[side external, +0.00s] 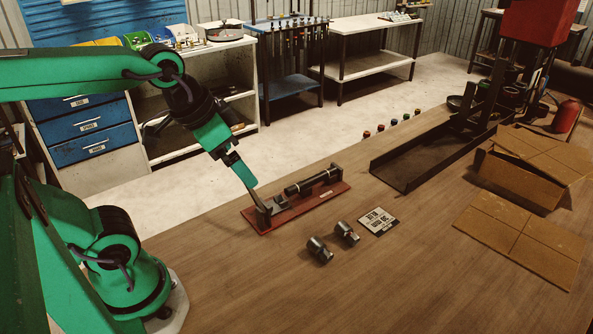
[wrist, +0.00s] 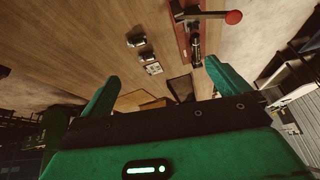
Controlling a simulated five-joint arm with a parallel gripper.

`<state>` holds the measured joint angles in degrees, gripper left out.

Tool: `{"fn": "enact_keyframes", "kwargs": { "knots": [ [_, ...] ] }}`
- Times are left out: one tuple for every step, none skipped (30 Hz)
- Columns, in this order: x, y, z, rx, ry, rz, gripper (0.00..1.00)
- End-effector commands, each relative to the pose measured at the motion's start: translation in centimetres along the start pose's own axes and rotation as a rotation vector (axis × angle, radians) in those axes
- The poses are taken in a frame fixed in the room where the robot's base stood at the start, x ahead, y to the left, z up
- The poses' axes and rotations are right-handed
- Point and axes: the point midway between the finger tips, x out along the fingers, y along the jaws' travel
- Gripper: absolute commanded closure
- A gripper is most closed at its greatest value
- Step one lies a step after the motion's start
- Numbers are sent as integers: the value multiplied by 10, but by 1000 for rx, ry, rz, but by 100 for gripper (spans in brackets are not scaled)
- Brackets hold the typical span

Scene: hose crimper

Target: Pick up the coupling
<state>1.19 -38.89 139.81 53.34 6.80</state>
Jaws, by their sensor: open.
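Two short metallic cylindrical couplings, a front one (side external: 320,250) and a back one (side external: 346,234), lie on the wooden table in front of a red-based fixture (side external: 318,201). They also show in the wrist view, one at the upper left (wrist: 135,41) and the other (wrist: 145,57) just below it. My gripper (side external: 249,182) is above the left end of the fixture, to the left of and apart from both couplings. In the wrist view its two green fingers (wrist: 162,70) are spread wide with nothing between them.
The fixture holds a dark hose-like rod (side external: 312,182); a lever with a red knob (wrist: 233,17) juts from it. A printed card (side external: 378,221) lies beside the couplings. A dark tray (side external: 425,160) and open cardboard box (side external: 520,175) stand right. The front table is clear.

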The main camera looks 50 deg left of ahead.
Motion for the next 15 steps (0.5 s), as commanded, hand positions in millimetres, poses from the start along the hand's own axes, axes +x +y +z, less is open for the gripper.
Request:
{"fn": "enact_keyframes", "kwargs": {
  "knots": [
    [0,-1,5,-41,14,-5,0],
    [0,-2,7,-63,21,-7,0],
    [0,-2,10,-88,28,-9,0],
    [0,-2,11,-102,33,-10,0],
    [0,-3,12,-115,37,-11,0],
    [1,-3,13,-126,40,-12,0],
    [1,-3,14,-132,41,-12,0],
    [1,-3,14,-137,42,-12,0],
    [1,-3,14,-140,42,-12,0],
    [1,-3,14,-141,43,-12,2],
    [1,-3,14,-141,42,-12,8],
    [1,-3,14,-141,42,-12,16],
    [1,-3,14,-140,42,-12,22],
    [1,-3,14,-140,42,-12,28],
    [1,-3,14,-139,42,-12,33]
  ]
}}
